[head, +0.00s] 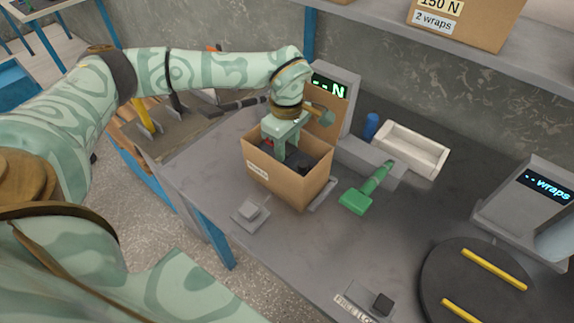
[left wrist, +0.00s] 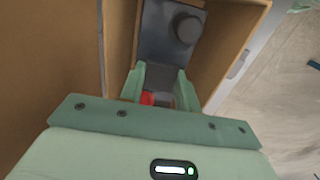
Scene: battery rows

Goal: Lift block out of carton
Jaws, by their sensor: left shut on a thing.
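An open brown carton (head: 300,188) stands on the grey bench, with a pale label on its front wall. My left gripper (head: 282,152) reaches down into it from above. In the left wrist view, the fingers of my left gripper (left wrist: 162,82) are shut on a dark grey block (left wrist: 158,32) with a round knob on top. The block also shows as a dark shape inside the carton in the head view (head: 306,165). A small red part (left wrist: 147,98) shows beside the left finger. The block's underside is hidden. My right gripper is not in view.
A lit display post (head: 340,85) stands behind the carton. A green-handled tool (head: 366,190) lies to its right, near a white tray (head: 408,148) and a blue cylinder (head: 370,126). A black disc (head: 470,285) lies at right.

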